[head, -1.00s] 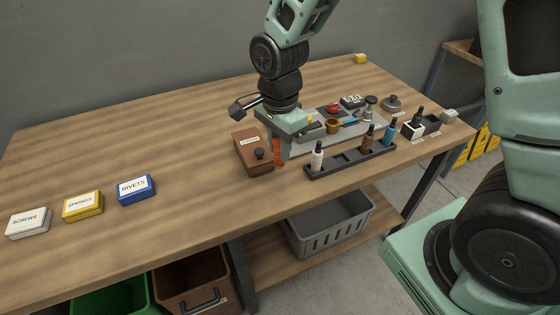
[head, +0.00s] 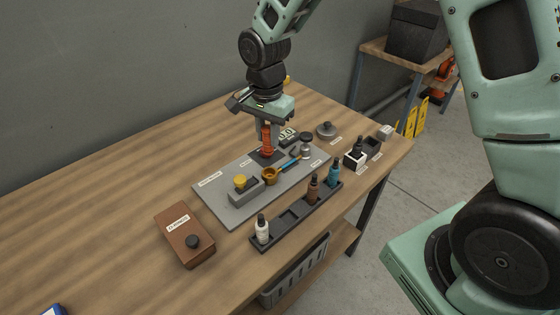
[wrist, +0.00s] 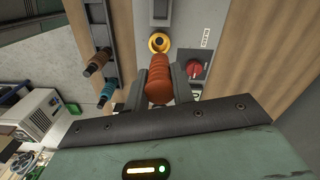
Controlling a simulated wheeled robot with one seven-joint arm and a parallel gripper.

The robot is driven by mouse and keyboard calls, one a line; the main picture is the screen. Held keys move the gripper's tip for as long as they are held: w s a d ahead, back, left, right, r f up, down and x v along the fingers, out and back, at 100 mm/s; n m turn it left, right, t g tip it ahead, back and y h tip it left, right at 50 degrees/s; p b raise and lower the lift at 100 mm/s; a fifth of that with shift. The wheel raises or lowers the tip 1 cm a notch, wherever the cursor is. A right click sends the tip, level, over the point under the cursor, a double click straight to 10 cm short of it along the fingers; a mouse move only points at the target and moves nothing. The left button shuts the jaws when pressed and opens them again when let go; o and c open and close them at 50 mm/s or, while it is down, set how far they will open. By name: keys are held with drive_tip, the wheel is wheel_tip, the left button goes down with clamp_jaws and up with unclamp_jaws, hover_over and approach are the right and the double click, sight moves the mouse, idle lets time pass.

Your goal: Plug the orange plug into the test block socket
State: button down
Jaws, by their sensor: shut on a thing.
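My gripper (head: 266,128) is shut on the orange plug (head: 266,144), which hangs below it over the grey panel (head: 222,203). In the wrist view the ribbed plug (wrist: 159,82) sits between the two fingers. In the head view it is in front of a dark square base (head: 262,160) on the panel. In the wrist view a red knob (wrist: 194,68) on a dark base is right of the plug. A brass-yellow ring (wrist: 159,42) with a dark centre lies beyond the plug. I cannot tell which part is the test block socket. The plug's lower end is hidden.
A brown box (head: 184,237) with a black knob is left. The table's left side is mostly clear.

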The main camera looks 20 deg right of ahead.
wheel_tip(320, 180, down, 9)
drive_tip(key=shift+p, duration=1)
drive_tip(key=shift+f, duration=0.1)
drive_tip(key=c, duration=1.2)
unclamp_jaws()
drive_tip(key=shift+s, duration=0.1)
